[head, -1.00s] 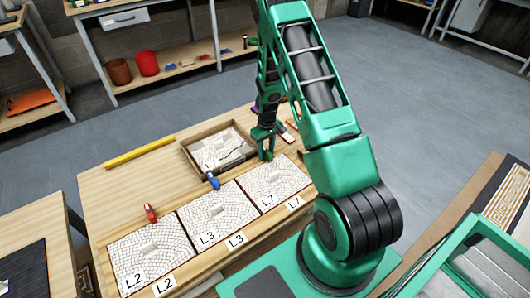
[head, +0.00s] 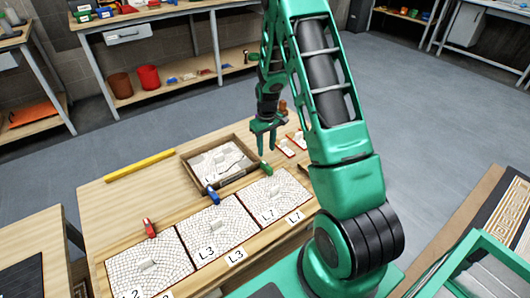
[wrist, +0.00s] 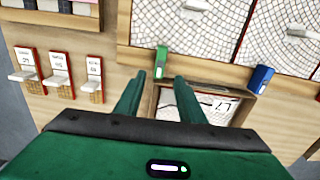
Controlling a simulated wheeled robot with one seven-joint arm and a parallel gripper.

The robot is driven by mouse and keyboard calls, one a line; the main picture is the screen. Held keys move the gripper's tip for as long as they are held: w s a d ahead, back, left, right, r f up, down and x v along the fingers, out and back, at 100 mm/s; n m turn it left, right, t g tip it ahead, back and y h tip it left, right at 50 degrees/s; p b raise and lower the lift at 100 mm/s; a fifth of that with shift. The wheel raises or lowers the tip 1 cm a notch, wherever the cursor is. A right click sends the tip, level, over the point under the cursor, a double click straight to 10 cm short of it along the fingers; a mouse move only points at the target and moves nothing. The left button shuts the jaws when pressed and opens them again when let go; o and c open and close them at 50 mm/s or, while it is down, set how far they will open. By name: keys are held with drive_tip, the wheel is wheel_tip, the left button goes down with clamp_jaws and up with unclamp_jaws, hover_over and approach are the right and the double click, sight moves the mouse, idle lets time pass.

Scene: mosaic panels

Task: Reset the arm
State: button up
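My gripper (head: 266,150) hangs fingers-down above the table, over the right end of the wooden tray. In the wrist view my gripper (wrist: 160,78) has its two fingers apart with nothing between them. A small green object (head: 266,169) stands at the top edge of the L7 panel (head: 283,192), below and apart from the fingers. The green object also shows in the wrist view (wrist: 161,62), beyond the fingertips. The L3 panel (head: 232,226) and L2 panel (head: 172,277) lie to its left in a row.
A blue object (head: 212,195) and a red object (head: 149,228) stand at the panels' top edges. The wooden tray (head: 189,175) holds pale pieces. A yellow bar (head: 140,165) lies at the back.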

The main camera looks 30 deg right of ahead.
drive_tip(key=shift+r, duration=0.1)
idle(0.4)
drive_tip(key=s+r+m, duration=0.2)
drive_tip(key=s+r, duration=0.5)
drive_tip(key=r, duration=0.3)
drive_tip(key=s+r+m, duration=0.1)
drive_tip(key=s+r, duration=0.7)
drive_tip(key=r, duration=0.2)
drive_tip(key=s+a+r+m, duration=0.2)
drive_tip(key=s+r, duration=0.2)
drive_tip(key=s, duration=0.7)
drive_tip(key=s+a+r+m, duration=0.2)
drive_tip(key=s+a+r, duration=0.1)
drive_tip(key=s, duration=0.7)
drive_tip(key=shift+s+a+r, duration=0.15)
drive_tip(key=shift+s+r, duration=0.2)
